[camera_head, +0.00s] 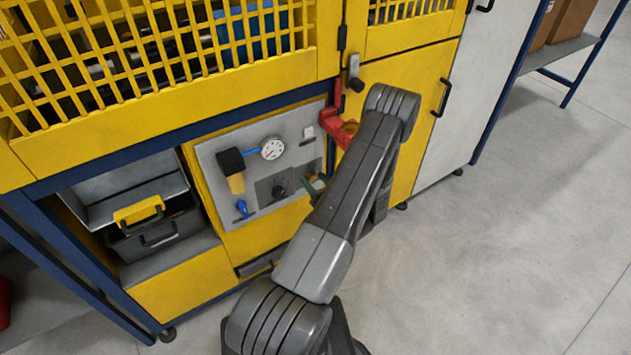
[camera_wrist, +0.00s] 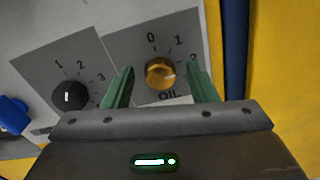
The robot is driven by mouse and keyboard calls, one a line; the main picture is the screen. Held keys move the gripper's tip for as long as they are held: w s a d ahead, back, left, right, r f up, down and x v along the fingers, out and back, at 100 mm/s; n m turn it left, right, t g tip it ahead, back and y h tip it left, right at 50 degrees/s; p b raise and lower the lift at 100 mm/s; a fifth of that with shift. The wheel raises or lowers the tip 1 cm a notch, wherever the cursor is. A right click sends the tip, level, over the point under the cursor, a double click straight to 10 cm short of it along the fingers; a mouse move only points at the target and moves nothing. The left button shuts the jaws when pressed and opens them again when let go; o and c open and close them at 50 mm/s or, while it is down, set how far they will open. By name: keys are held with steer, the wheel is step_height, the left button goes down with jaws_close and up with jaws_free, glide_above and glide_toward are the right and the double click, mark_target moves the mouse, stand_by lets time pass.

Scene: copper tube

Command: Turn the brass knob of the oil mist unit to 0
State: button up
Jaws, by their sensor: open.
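The brass knob (camera_wrist: 160,73) shows in the wrist view on a dark grey plate marked 0, 1, 2 and "Oil". A pale mark shows at its right side, roughly towards the 2; its exact setting is hard to read. My gripper (camera_wrist: 158,78) is open, its green fingers to the left and right of the knob with gaps on both sides. Whether the fingertips reach the knob's depth, I cannot tell. In the head view the green fingers (camera_head: 316,184) show at the control panel (camera_head: 215,155), and the knob is hidden.
A black knob (camera_wrist: 70,95) with its own scale sits left of the brass one, and a blue valve (camera_wrist: 12,112) is farther left. The panel also holds a gauge (camera_head: 272,148). A red bracket (camera_head: 338,127) juts out above my gripper. Open floor lies right.

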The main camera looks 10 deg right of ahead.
steer(key=c, duration=1)
steer(key=shift+o, duration=0.2)
steer(key=shift+f+b, duration=0.15)
steer(key=shift+b, duration=0.25)
steer(key=n+b, duration=0.1)
steer(key=b, duration=0.1)
steer(key=n+b, duration=0.2)
steer(key=b, duration=0.1)
steer(key=shift+f+n, duration=0.2)
steer(key=shift+n, duration=0.1)
steer(key=n+b, duration=0.6)
steer(key=b, duration=0.3)
steer(key=shift+a+f+b, duration=0.1)
steer(key=shift+a+b, duration=0.05)
steer(key=shift+b, duration=0.15)
steer(key=n+b, duration=0.4)
steer(key=b, duration=0.3)
steer(key=shift+s+n, duration=0.1)
steer(key=shift+n, duration=0.3)
steer(key=n+b, duration=0.3)
steer(key=b, duration=0.2)
steer(key=shift+r, duration=0.2)
steer(key=shift+r+n+b, duration=0.1)
steer(key=shift+n+b, duration=0.25)
steer(key=shift+n, duration=0.05)
